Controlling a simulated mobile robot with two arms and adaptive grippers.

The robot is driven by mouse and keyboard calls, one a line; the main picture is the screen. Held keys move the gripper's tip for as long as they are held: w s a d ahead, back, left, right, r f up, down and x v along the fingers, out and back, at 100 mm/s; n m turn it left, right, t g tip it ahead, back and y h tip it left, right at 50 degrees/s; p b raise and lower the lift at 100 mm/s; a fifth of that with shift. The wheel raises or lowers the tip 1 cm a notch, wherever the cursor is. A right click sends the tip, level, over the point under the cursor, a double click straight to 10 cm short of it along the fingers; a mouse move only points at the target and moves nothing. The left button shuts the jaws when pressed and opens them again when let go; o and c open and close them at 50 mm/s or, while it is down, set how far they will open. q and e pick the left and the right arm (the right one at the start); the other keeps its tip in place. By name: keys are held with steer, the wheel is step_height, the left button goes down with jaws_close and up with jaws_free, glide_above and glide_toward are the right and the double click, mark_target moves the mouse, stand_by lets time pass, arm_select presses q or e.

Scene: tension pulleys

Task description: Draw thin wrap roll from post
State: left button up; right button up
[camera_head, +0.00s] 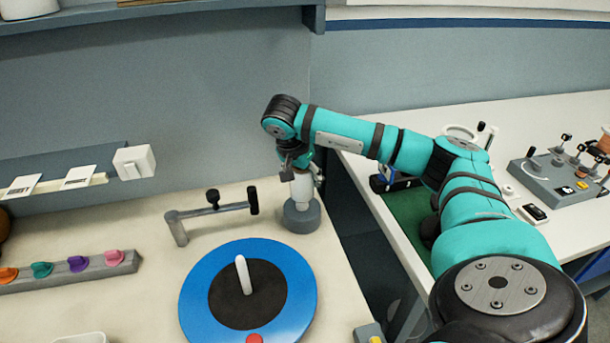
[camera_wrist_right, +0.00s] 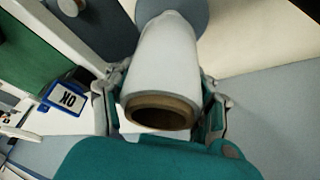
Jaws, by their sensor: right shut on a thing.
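The thin wrap roll (camera_head: 301,188) is a white, roughly upright cylinder standing over a round blue-grey base (camera_head: 301,218) near the right edge of the cream table. The post itself is hidden. My right gripper (camera_head: 299,172) comes down from above and is shut around the roll. In the right wrist view the roll (camera_wrist_right: 165,58) lies between the two fingers (camera_wrist_right: 160,105), with its brown hollow core end facing the camera. The round base (camera_wrist_right: 188,14) shows beyond its far end. I cannot tell if the roll touches the base. My left gripper is out of view.
A grey crank arm with black knobs (camera_head: 212,208) stands left of the roll. A blue disc with a white peg (camera_head: 195,300) lies in front. A gap separates this table from the white bench (camera_head: 520,115) with a lever box (camera_head: 562,185) at right.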

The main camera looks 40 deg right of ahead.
steer(key=shift+r, duration=0.1)
stand_by(0.3)
steer(key=shift+r+p, duration=1.5)
steer(key=shift+r, duration=0.2)
steer(key=shift+r, duration=0.1)
steer(key=shift+r+p, duration=0.2)
steer(key=shift+p, duration=0.15)
steer(key=shift+r+p, duration=1.15)
steer(key=shift+r, duration=0.3)
steer(key=shift+r+p, duration=1)
steer(key=shift+r, duration=0.25)
steer(key=shift+r, duration=0.1)
